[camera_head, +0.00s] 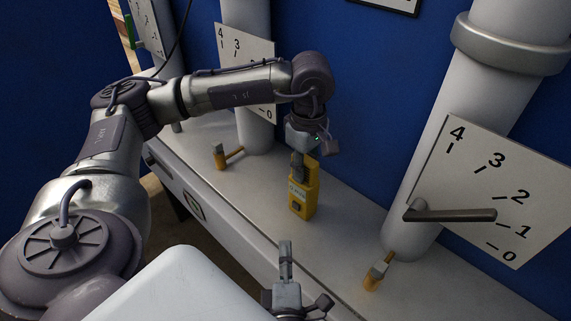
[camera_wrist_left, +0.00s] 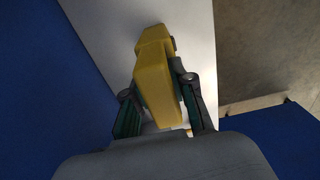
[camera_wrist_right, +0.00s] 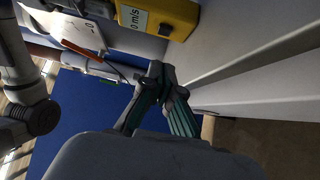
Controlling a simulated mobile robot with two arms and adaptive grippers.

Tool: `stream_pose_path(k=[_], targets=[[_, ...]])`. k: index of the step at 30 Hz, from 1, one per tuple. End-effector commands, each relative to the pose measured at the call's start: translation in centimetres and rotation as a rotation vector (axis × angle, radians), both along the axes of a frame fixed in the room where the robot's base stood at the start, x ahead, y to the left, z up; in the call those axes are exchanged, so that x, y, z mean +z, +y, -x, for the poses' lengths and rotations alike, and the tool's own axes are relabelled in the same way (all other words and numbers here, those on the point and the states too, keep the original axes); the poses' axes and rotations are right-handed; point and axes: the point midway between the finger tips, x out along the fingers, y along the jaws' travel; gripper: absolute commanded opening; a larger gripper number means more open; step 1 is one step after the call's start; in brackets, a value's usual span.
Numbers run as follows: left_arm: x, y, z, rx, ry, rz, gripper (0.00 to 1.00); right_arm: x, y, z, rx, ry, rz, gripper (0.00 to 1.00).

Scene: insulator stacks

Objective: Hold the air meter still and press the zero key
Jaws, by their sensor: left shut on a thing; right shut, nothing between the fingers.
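The yellow air meter (camera_head: 302,192) stands upright on the grey bench, with a pale label on its front. My left gripper (camera_head: 303,160) is shut on its upper part from above; in the left wrist view the yellow body (camera_wrist_left: 156,80) sits between the two fingers. My right gripper (camera_head: 286,248) is shut and empty, in front of the meter and apart from it. In the right wrist view the closed fingertips (camera_wrist_right: 162,72) are below the meter (camera_wrist_right: 175,14), whose label reads "0 m/s".
The grey bench (camera_head: 348,246) runs along a blue wall. White pipes (camera_head: 455,130) with numbered scale plates (camera_head: 500,190) and a lever (camera_head: 450,214) rise behind. Orange-handled valves (camera_head: 376,272) stand on the bench at both sides of the meter.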

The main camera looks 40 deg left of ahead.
Motion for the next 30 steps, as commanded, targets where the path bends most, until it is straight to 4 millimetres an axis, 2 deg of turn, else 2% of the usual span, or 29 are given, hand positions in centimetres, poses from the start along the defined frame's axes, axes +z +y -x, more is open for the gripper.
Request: stream_pose_path(k=[3,8,29,30], targets=[[0.0,0.0,0.0,0.000,-0.001,0.001,0.00,-0.1,-1.2,1.4,0.001,0.002,0.001,0.00],[0.0,0.0,-0.1,0.000,-0.002,0.001,0.00,0.0,-1.8,2.2,0.002,0.001,-0.001,0.00],[0.1,0.0,-0.1,0.001,-0.005,0.001,0.00,0.0,-1.9,2.3,0.002,0.000,-0.001,0.00],[0.1,0.0,-0.1,0.001,-0.005,0.001,0.29,0.0,-1.9,2.3,0.002,0.000,-0.001,0.00]])
